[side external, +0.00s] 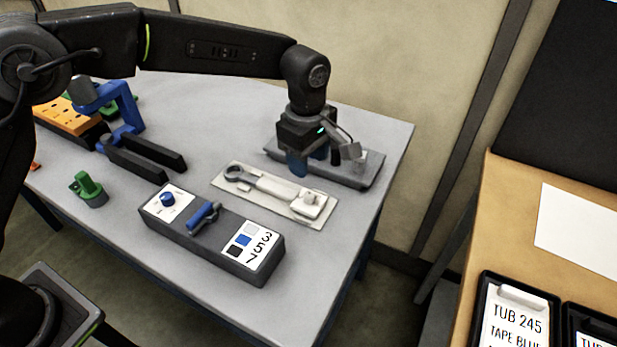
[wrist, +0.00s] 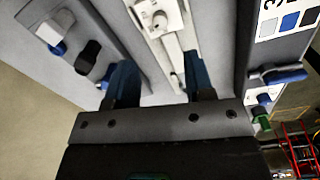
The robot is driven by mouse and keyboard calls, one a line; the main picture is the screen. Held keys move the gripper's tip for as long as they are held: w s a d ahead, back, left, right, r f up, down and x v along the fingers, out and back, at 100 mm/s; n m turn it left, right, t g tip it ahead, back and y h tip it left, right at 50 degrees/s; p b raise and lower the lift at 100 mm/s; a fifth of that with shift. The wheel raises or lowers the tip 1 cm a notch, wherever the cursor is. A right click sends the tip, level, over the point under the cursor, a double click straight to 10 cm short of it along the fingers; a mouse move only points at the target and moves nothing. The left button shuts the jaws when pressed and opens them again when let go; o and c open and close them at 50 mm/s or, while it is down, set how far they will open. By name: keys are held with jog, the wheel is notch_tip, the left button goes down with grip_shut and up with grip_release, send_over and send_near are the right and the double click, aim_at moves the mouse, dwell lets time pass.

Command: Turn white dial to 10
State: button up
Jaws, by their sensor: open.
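A grey panel (side external: 372,178) lies at the back right of the table, partly hidden by my gripper. In the wrist view, it (wrist: 98,22) carries a small white knob-like part (wrist: 49,33) with blue at its base and a black knob (wrist: 89,56). I cannot tell whether that white part is the white dial, and I cannot read any scale.
A dark box (side external: 215,232) with a blue knob (side external: 167,198), a blue lever (side external: 203,214) and a 357 label stands in front. A blue clamp (side external: 125,125), a green part (side external: 88,188) and an orange block (side external: 68,118) lie left. Clear table lies right of the box.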

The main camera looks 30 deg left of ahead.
notch_tip(320, 180, up, 4)
send_over(309, 195)
jog(key=shift+s, duration=0.15)
dwell(0.3)
notch_tip(309, 195, down, 14)
jog(key=shift+r, duration=0.1)
dwell(0.4)
jog(key=shift+c, duration=0.2)
